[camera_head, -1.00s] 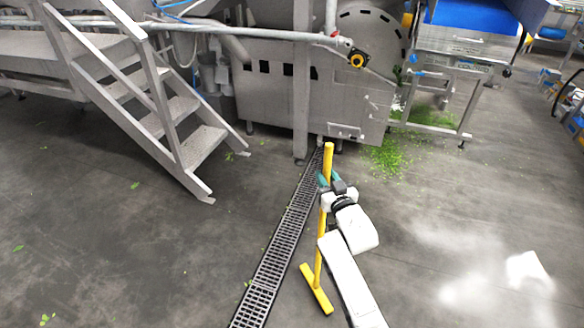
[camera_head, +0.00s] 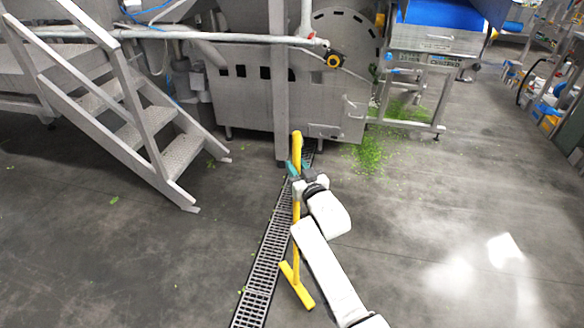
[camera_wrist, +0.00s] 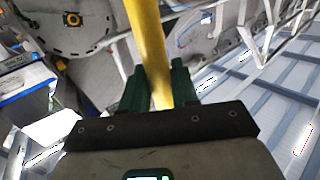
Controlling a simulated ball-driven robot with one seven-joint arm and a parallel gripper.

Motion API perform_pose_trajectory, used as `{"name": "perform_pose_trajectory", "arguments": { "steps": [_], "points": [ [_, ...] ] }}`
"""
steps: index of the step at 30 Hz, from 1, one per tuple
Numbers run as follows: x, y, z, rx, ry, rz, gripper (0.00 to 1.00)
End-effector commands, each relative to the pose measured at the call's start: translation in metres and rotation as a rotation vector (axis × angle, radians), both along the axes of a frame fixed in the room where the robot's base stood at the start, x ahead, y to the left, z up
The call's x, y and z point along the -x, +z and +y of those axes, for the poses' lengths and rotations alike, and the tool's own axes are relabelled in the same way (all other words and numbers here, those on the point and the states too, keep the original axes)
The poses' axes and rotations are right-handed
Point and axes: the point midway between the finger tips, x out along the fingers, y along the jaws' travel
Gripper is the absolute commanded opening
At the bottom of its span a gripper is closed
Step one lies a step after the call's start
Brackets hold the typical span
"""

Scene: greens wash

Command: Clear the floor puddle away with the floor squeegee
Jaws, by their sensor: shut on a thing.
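The floor squeegee is yellow, with a long upright handle (camera_head: 296,225) and a short crossbar head (camera_head: 297,286) low down beside the drain grate. My gripper (camera_head: 294,170) has green fingers and is shut on the handle in its upper part. In the wrist view the yellow handle (camera_wrist: 148,50) stands between the two green fingers (camera_wrist: 160,88). A bright, shiny wet-looking patch, likely the puddle (camera_head: 480,280), lies on the grey floor at the lower right, well to the right of the squeegee and my arm.
A slotted drain grate (camera_head: 264,268) runs along the floor beside the squeegee. Metal stairs (camera_head: 150,140) stand at left, a large steel machine (camera_head: 300,95) behind. Green leaf scraps (camera_head: 370,153) lie by the machine. The floor between squeegee and shiny patch looks clear apart from my arm.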

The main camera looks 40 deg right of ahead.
Motion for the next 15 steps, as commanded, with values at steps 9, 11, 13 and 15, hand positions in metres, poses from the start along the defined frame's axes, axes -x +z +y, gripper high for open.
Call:
{"name": "perform_pose_trajectory", "arguments": {
  "steps": [9,11,13,15],
  "points": [
    [-0.01,0.036,0.002,0.004,0.002,-0.008,0.0],
    [-0.011,0.041,0.002,0.004,0.002,-0.008,0.0],
    [-0.012,0.045,0.002,0.004,0.002,-0.008,0.0],
    [-0.013,0.047,0.002,0.004,0.002,-0.007,0.0]
  ]
}}
